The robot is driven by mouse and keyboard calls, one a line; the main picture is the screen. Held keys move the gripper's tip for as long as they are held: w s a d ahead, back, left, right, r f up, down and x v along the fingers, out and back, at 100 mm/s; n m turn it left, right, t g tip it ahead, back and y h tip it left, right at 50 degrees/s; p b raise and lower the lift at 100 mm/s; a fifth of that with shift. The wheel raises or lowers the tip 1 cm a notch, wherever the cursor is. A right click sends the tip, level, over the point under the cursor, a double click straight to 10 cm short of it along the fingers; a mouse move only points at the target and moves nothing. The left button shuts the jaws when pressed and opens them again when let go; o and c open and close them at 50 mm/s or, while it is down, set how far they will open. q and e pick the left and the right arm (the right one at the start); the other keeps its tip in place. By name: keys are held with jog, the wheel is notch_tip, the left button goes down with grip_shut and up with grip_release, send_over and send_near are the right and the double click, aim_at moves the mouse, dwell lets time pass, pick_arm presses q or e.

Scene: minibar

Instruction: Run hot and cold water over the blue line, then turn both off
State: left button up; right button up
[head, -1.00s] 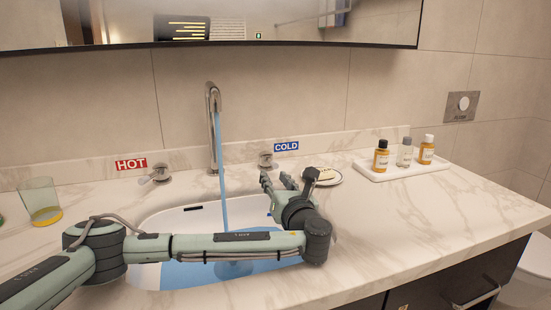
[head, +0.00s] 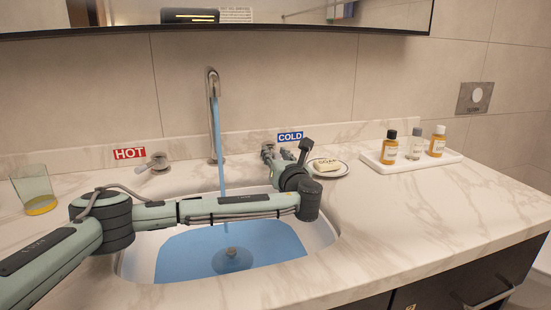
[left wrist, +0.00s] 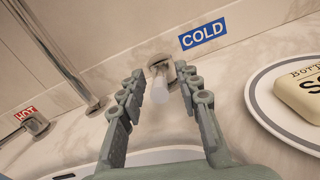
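The faucet (head: 213,115) runs a blue stream (head: 220,150) into the sink, where blue water (head: 215,252) covers the basin floor. The cold tap handle (left wrist: 160,80) stands below the COLD sign; my left gripper hides most of it in the head view. The hot tap handle (head: 156,162) is by the HOT sign, with nothing on it. My left gripper (head: 279,153) is at the cold tap. In the left wrist view its open fingers (left wrist: 158,88) stand either side of that handle, with gaps. I cannot make out the blue line on the basin. My right gripper is out of view.
A soap dish (head: 340,173) with soap sits just right of my left gripper. A white tray (head: 450,158) with small bottles is farther right. A glass (head: 36,190) stands at the left. The right front counter is clear.

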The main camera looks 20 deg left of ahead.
pick_arm(q)
jog(key=shift+w+a, duration=0.1)
jog(key=shift+w, duration=0.05)
jog(key=shift+c, duration=0.6)
grip_shut()
